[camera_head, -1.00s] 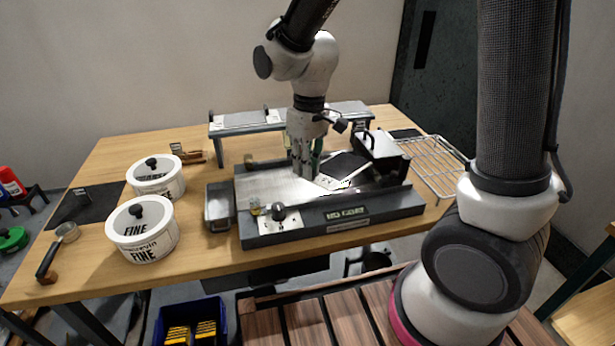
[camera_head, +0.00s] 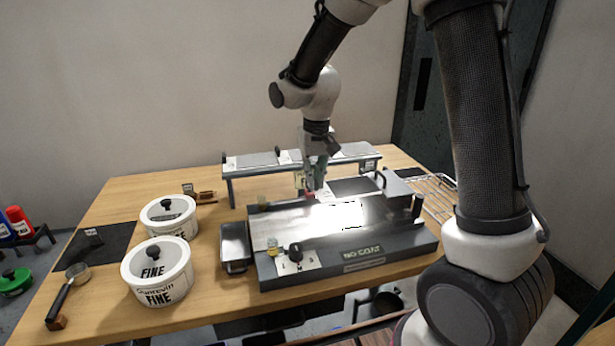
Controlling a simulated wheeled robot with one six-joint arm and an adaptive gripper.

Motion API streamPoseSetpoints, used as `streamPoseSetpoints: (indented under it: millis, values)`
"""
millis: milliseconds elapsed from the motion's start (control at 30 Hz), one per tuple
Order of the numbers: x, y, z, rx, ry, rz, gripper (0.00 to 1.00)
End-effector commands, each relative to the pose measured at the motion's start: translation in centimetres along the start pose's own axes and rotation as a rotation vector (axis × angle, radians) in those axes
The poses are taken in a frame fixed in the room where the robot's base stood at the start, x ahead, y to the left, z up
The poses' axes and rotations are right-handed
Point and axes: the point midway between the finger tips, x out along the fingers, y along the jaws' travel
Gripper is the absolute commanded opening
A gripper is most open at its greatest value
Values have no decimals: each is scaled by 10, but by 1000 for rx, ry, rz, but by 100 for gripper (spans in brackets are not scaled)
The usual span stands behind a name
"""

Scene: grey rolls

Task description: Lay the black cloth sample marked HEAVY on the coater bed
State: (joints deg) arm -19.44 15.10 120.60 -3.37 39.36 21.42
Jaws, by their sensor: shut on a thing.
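My gripper (camera_head: 315,180) points down at the back edge of the coater. It is shut on the white-tagged left end of a black cloth sample (camera_head: 356,187). The cloth extends to the right from my fingers, flat, over the back part of the coater bed (camera_head: 290,222). I cannot tell whether it touches the bed. The writing on its white tag (camera_head: 327,196) is too small to read, so HEAVY cannot be confirmed. The bed is a bright metal plate, and the coater's front sign (camera_head: 362,250) reads NO COAT.
A raised grey rack (camera_head: 250,161) with white tags stands close behind my gripper. A block with handles (camera_head: 398,188) sits at the bed's right end. A wire rack (camera_head: 437,190) lies right.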

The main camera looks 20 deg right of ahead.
Motion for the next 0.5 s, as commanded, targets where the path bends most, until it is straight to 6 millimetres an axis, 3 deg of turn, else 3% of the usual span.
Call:
streamPoseSetpoints:
  millis: [500]
  values:
    - [10, 1, -1, 11, 0, 4, 0]
